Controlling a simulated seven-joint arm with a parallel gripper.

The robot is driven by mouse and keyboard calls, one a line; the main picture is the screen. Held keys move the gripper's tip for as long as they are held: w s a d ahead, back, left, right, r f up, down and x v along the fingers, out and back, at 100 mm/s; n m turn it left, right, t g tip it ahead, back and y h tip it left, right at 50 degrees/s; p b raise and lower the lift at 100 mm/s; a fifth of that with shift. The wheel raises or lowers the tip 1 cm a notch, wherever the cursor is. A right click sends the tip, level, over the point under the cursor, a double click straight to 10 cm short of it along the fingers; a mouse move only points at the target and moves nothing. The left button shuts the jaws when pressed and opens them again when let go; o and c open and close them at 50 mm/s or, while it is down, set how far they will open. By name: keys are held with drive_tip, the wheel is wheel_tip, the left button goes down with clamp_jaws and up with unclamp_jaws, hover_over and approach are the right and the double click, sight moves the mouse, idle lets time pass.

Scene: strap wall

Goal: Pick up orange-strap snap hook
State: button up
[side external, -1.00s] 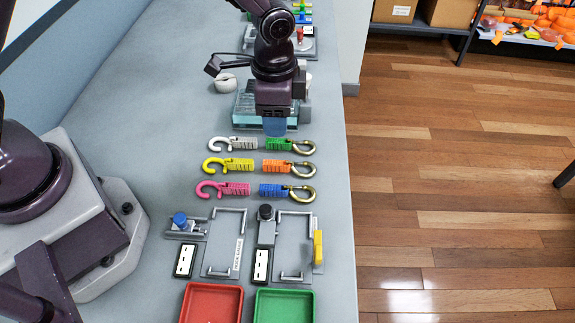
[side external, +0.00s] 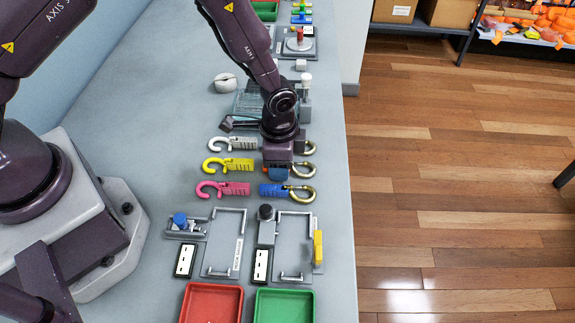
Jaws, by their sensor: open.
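The orange-strap snap hook lies on the grey table in the right column of hooks, between the green and blue ones. Its brass hook (side external: 303,169) shows to the right of my gripper; its orange strap is mostly hidden behind the gripper. My gripper (side external: 278,174) points down over that strap, with its blue fingertips low near the strap and the blue-strap hook. It is open. The frames do not show whether the fingers touch the strap.
A blue-strap hook (side external: 274,190) lies just in front. White (side external: 236,144), yellow (side external: 234,165) and pink (side external: 233,188) hooks lie to the left. Latch fixtures (side external: 286,245), a red tray (side external: 212,287) and a green tray (side external: 286,290) stand nearer the camera.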

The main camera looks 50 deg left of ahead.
clamp_jaws()
drive_tip(key=shift+r, duration=0.1)
